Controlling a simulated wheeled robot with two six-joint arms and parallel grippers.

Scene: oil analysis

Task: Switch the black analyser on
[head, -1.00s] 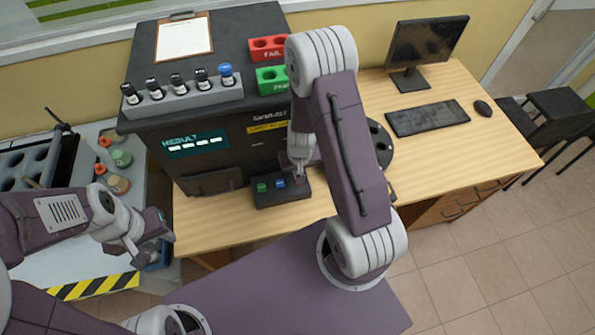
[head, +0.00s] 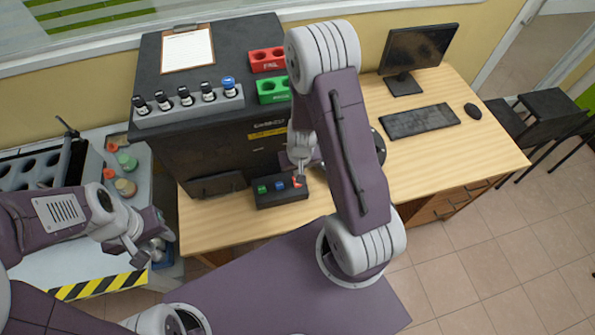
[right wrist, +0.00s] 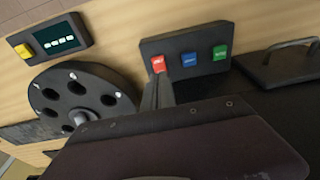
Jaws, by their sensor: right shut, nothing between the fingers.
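The black analyser (head: 215,150) stands on the wooden desk; its front shows no lit display. The dark button box (head: 282,194) in front of it has a green button (head: 262,189), a blue button (head: 280,185) and a red button (head: 298,181). These also show in the right wrist view: red (right wrist: 158,64), blue (right wrist: 189,59), green (right wrist: 220,52). My right gripper (right wrist: 158,80) is shut and empty, its tips at the red button; contact is unclear. My left gripper (head: 143,250) hangs left of the desk, its jaws unclear.
A rack (head: 190,110) of several vials, a clipboard (head: 188,48), a red tray (head: 267,60) and a green tray (head: 273,91) sit on the analyser. A round carousel (right wrist: 82,98) and a small unit with a lit display (right wrist: 50,42) stand nearby. A monitor (head: 418,50) and keyboard (head: 420,121) are right.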

